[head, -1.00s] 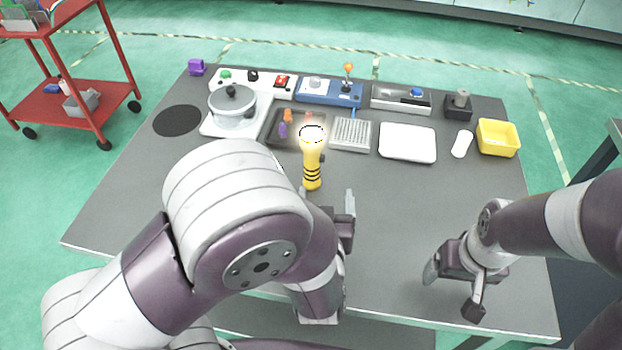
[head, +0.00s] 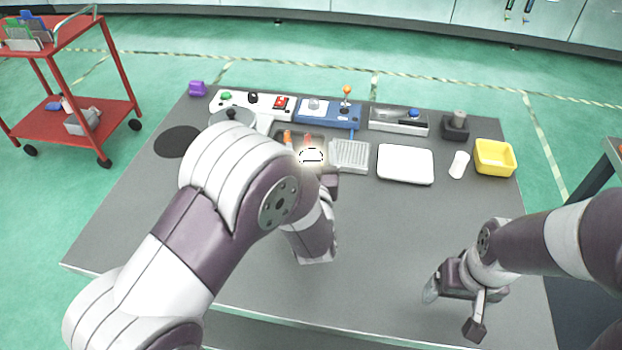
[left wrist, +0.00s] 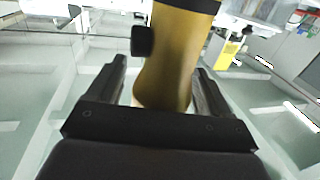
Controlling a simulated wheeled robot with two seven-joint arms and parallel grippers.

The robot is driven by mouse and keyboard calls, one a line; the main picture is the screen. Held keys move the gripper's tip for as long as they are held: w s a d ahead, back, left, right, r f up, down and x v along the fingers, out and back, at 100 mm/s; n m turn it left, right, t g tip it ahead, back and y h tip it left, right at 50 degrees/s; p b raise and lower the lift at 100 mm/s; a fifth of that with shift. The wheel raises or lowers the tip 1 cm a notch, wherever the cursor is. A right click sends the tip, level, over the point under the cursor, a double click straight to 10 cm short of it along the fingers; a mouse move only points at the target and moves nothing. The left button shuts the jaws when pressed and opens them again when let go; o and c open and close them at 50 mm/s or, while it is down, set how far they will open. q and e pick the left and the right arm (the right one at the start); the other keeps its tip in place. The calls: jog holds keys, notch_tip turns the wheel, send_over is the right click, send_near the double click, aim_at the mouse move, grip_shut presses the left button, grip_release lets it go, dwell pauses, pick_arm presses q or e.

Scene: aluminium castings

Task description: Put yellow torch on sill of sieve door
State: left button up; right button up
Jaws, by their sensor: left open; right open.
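The yellow torch's glowing lens (head: 312,156) shows in the head view, beside my left arm, which hides most of its body. In the left wrist view the torch's yellow body (left wrist: 172,60), with a black knob on its side, stands between the two fingers. My left gripper (left wrist: 158,75) is open around it, with gaps visible beside the body. In the head view my left gripper (head: 326,182) is mostly hidden behind its own arm. My right gripper (head: 453,312) is open and empty over the table's front right. I cannot identify a sieve door or its sill.
The grey table (head: 390,230) is clear in its front middle. A yellow bin (head: 494,158) stands right. A red cart (head: 75,120) stands left.

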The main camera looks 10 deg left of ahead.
pick_arm(q)
jog(key=shift+s, duration=0.1)
jog(key=c, duration=0.3)
jog(key=shift+r, duration=0.1)
grip_shut()
